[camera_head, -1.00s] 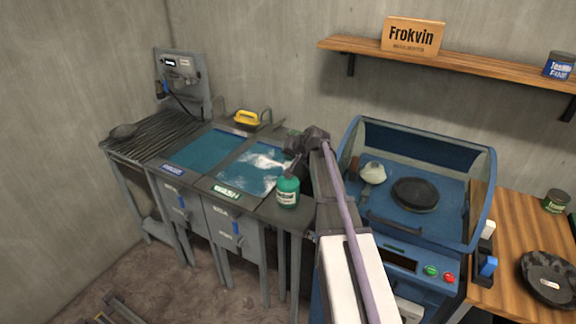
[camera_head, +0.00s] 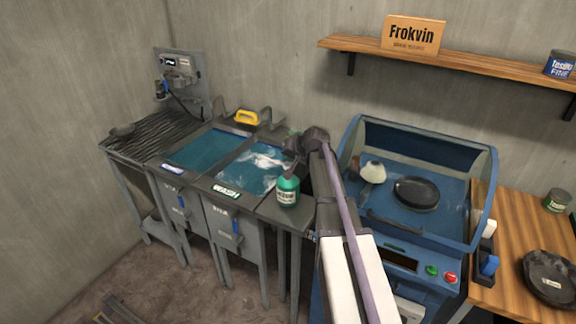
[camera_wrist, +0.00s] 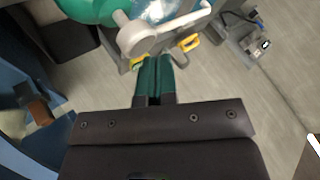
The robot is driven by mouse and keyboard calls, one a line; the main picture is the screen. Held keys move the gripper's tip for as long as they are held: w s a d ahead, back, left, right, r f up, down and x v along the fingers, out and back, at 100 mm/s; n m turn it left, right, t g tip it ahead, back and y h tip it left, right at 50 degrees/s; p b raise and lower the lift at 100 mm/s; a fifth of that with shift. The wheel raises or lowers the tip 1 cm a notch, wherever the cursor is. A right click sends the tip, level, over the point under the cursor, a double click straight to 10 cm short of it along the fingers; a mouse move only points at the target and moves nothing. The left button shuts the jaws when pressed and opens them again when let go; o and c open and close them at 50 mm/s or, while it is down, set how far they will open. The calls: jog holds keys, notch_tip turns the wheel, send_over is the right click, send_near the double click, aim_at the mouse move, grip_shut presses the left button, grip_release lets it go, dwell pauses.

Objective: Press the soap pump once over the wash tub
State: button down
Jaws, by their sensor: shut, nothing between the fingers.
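The green soap bottle (camera_head: 288,194) stands upright on the counter at the right front of the wash tub. The wash tub (camera_head: 240,196) holds water with pale foam and has a WASH label on its front. My gripper (camera_head: 292,145) is above and just behind the bottle in the head view; its fingertips are hard to make out there. In the wrist view my gripper (camera_wrist: 152,62) has its green fingertips together and empty. The pale pump head (camera_wrist: 140,38) lies just beyond the fingertips, its nozzle pointing right. I cannot tell whether they touch.
A second tub (camera_head: 195,152) lies left of the wash tub. A yellow-handled object (camera_head: 247,117) sits behind the tubs. A blue open machine (camera_head: 400,215) stands right of my arm, with a dark disc (camera_head: 416,193) inside. A wooden shelf (camera_head: 460,70) hangs above it.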

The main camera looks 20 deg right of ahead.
jog(key=shift+f+b, duration=0.9)
dwell(0.7)
jog(key=shift+r, duration=0.15)
jog(key=shift+r+p, duration=1.15)
jog(key=shift+p, duration=0.15)
notch_tip(320, 180, up, 5)
jog(key=p, duration=0.5)
jog(key=shift+r, duration=0.1)
